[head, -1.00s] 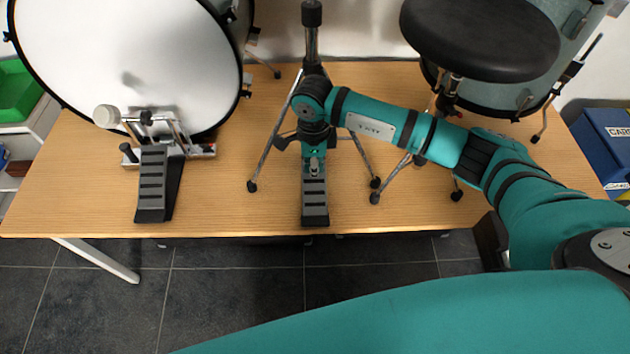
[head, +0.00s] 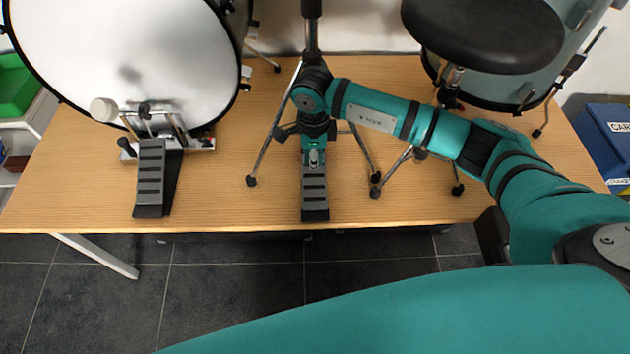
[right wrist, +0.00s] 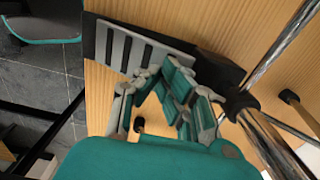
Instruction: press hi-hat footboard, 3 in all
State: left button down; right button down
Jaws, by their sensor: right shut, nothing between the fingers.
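The hi-hat footboard (head: 314,196) is a dark ribbed plate at the front of the hi-hat stand (head: 312,40), near the table's front edge. My right gripper (head: 315,163) points down over the footboard's rear, upper end, fingers shut and empty. In the right wrist view, its fingertips (right wrist: 162,74) are at the edge of the ribbed footboard (right wrist: 128,50). I cannot tell whether they touch it or how far the board is tilted. The gripper and arm hide the board's rear end and part of the stand. My left gripper is not in view.
A bass drum (head: 125,60) with its own pedal (head: 151,180) stands left on the wooden table (head: 235,200). The stand's legs splay on both sides of the footboard. A black stool seat (head: 485,32) stands behind my right arm. Blue boxes (head: 608,140) are at far right.

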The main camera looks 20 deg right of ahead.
notch_tip(320, 180, down, 3)
jog(key=shift+s+r+b, duration=0.15)
jog(key=shift+b, duration=0.65)
jog(key=shift+r+p, duration=0.55)
jog(key=shift+r, duration=0.1)
notch_tip(320, 180, up, 3)
jog(key=shift+p, duration=0.9)
jog(key=shift+r, duration=0.15)
notch_tip(320, 180, up, 7)
jog(key=p, duration=0.4)
jog(key=shift+r, duration=0.15)
